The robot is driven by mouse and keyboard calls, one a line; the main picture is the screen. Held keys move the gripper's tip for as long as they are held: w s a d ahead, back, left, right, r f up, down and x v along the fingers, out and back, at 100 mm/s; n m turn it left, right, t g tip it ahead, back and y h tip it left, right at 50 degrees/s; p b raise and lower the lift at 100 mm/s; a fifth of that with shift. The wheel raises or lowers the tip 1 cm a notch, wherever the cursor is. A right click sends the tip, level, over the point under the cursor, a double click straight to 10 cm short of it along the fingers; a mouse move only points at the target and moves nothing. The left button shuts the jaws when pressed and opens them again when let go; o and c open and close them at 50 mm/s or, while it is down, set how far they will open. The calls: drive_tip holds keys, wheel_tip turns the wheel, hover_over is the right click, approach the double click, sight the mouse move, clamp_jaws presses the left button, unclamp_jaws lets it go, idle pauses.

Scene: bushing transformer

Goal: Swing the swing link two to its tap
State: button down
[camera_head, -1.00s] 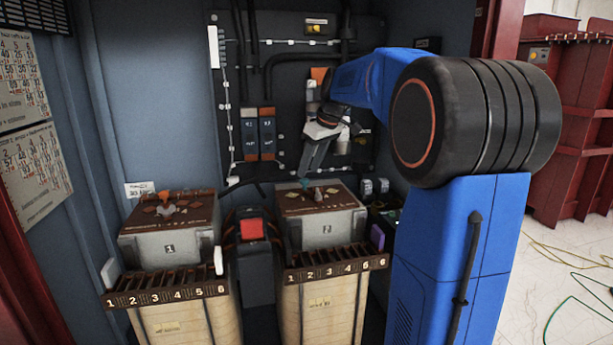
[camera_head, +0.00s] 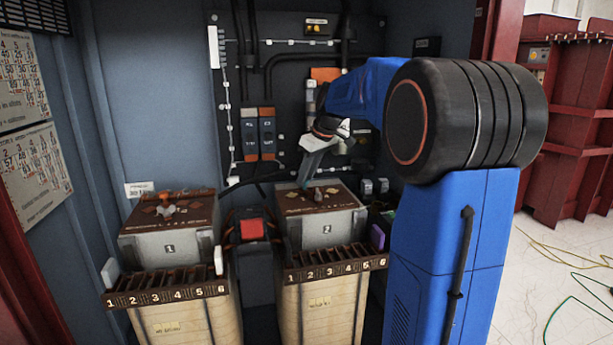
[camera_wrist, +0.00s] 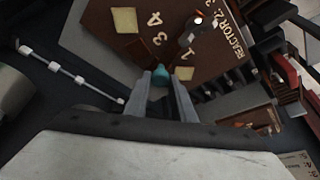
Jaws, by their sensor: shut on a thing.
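Reactor box two (camera_head: 327,228) has a brown top plate (camera_head: 343,200) with light tap patches. In the wrist view its plate (camera_wrist: 212,62) reads "REACTOR 2", with tap numbers 1, 3 and 4 visible. My gripper (camera_head: 303,182) reaches down to the rear left part of this plate. In the wrist view my gripper (camera_wrist: 163,78) is shut on the teal knob (camera_wrist: 160,77) of swing link two. The knob is near the plate's edge, between taps 1 and 4. A metal fitting (camera_wrist: 196,28) stands farther in on the plate. Most of the link is hidden.
Reactor box one (camera_head: 168,248), with an orange-knobbed link (camera_head: 166,197), stands to the left. A red-faced unit (camera_head: 251,229) sits between the boxes. Numbered strips (camera_head: 335,269) run along their fronts. The dark back panel (camera_head: 290,85) carries cables and breakers close behind my gripper.

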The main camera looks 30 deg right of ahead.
sight(331, 194)
drive_tip(key=shift+d, duration=0.1)
drive_tip(key=d+m, duration=0.1)
drive_tip(key=d+m+h, duration=0.1)
drive_tip(key=m, duration=0.1)
drive_tip(key=shift+s, duration=0.2)
drive_tip(key=m, duration=0.1)
drive_tip(key=d+m+h, duration=0.1)
drive_tip(key=shift+s+d+m, duration=0.3)
drive_tip(key=shift+s+m, duration=0.1)
drive_tip(key=d+m+h, duration=0.1)
drive_tip(key=s+m, duration=0.1)
drive_tip(key=m, duration=0.1)
drive_tip(key=shift+s+d+h, duration=0.25)
drive_tip(key=shift+d+h, duration=0.15)
drive_tip(key=shift+s+d+m+g+h, duration=0.15)
drive_tip(key=shift+s+d+m+h, duration=0.2)
drive_tip(key=shift+m, duration=0.45)
drive_tip(key=shift+s+d+m+g+h, duration=0.15)
drive_tip(key=shift+s+m, duration=0.3)
drive_tip(key=shift+m, duration=0.35)
drive_tip(key=c, duration=1.5)
unclamp_jaws()
drive_tip(key=v, duration=1.7)
drive_tip(key=shift+r, duration=0.25)
